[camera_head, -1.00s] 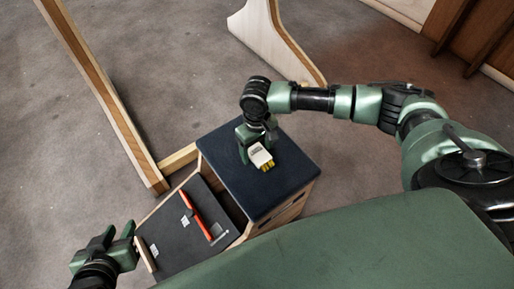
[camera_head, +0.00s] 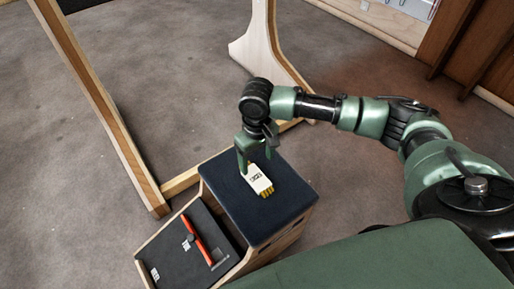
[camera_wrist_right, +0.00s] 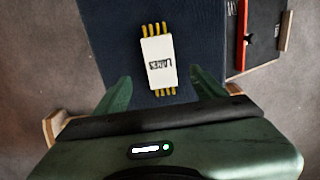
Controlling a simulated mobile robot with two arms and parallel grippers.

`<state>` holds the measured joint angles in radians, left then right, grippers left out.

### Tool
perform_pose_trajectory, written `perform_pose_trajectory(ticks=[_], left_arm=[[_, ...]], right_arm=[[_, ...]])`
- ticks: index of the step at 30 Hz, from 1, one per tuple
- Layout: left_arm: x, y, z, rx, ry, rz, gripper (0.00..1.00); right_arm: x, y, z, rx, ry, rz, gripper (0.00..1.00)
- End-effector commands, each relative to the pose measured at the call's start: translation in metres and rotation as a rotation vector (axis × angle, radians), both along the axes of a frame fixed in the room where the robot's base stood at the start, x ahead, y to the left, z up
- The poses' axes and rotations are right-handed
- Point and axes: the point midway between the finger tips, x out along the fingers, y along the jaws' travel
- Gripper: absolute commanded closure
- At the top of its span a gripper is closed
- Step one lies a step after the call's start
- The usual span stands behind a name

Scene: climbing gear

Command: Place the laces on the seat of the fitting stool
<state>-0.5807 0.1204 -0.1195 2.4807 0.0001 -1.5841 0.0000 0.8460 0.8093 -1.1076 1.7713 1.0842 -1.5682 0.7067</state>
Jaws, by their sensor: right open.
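The laces (camera_head: 259,181), yellow strands in a white paper band, lie flat on the dark blue seat (camera_head: 233,201) of the fitting stool. They also show in the right wrist view (camera_wrist_right: 158,62), with yellow ends sticking out both sides of the band. My right gripper (camera_head: 254,168) is over the seat close to the laces. In the right wrist view its two fingers (camera_wrist_right: 158,85) are spread apart, with a gap on each side of the laces, and it holds nothing. My left gripper is out of the head view.
The stool's lower sloped board (camera_head: 165,262) carries a red-handled measuring device (camera_head: 201,240). Wooden frame legs (camera_head: 105,115) stand behind and left of the stool. Grey carpet (camera_head: 170,80) is open around it.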

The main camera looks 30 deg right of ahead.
Motion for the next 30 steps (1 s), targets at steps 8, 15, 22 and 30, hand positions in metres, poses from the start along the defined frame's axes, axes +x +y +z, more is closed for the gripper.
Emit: perform_pose_trajectory(ticks=[8,15,22,30], left_arm=[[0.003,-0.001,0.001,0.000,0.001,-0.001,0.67],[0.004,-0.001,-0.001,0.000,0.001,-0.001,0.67],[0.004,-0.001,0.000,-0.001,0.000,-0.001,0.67],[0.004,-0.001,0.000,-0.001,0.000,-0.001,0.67]], right_arm=[[-0.001,0.003,0.028,0.003,-0.001,0.007,0.29],[-0.035,0.068,-0.002,0.101,-0.053,0.184,0.29],[-0.081,0.133,-0.016,0.246,-0.204,0.296,0.29],[-0.133,0.110,-0.024,0.226,-0.329,0.177,0.29]])
